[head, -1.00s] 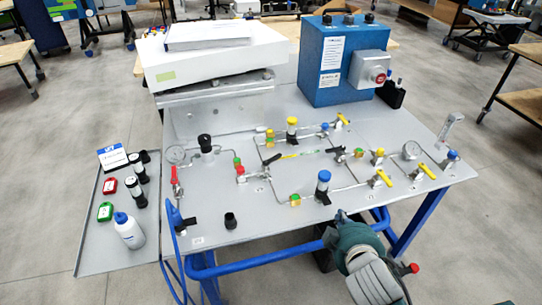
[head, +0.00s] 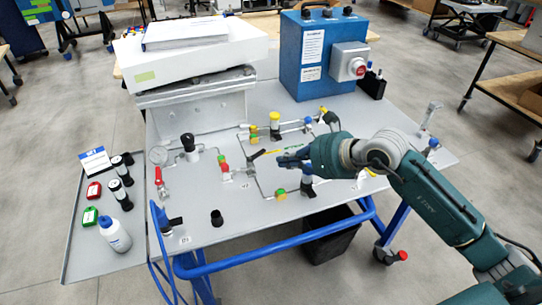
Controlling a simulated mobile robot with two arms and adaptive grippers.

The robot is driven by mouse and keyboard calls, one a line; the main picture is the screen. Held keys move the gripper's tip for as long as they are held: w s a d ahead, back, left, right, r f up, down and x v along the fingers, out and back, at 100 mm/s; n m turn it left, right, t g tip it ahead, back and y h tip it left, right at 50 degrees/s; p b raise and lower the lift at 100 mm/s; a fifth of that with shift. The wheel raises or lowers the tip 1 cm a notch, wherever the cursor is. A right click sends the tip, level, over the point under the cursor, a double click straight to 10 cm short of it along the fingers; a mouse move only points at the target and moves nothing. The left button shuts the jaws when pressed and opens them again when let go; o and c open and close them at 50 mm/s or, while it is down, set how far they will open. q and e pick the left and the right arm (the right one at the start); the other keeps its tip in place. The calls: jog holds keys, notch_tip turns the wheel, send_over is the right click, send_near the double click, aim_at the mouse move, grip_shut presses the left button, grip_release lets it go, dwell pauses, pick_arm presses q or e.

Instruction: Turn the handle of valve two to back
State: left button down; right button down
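The grey assembly panel (head: 240,225) carries thin pipes with several valves. I cannot read which one is marked valve two. A red-handled valve (head: 159,178) stands at the left edge. A yellow-handled valve (head: 323,111) shows behind my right wrist. My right gripper (head: 284,160) reaches in from the right over the middle of the panel, fingers pointing left, just right of the black lever. Whether its fingers are open is unclear. It and my arm hide the right-hand valves. My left gripper is out of view.
A blue control box (head: 304,75) with a red button stands at the back. A white case (head: 200,60) stands behind left. A side tray (head: 95,262) holds bottles and red and green items.

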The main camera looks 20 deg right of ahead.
aim_at(256, 155)
jog(key=d+f+h, duration=0.1)
jog(key=d+h, duration=0.1)
jog(key=d, duration=0.2)
jog(key=p+x, duration=0.2)
jog(key=x, duration=0.7)
jog(key=shift+w, duration=0.15)
jog(key=w, duration=0.1)
jog(key=w+a, duration=0.1)
jog(key=w+p, duration=0.1)
jog(key=shift+w+a+f, duration=0.1)
jog(key=shift+a+f, duration=0.15)
jog(key=shift+f, duration=0.1)
jog(key=shift+w+a+f, duration=0.1)
jog(key=shift+w+a, duration=0.15)
jog(key=shift+w, duration=0.25)
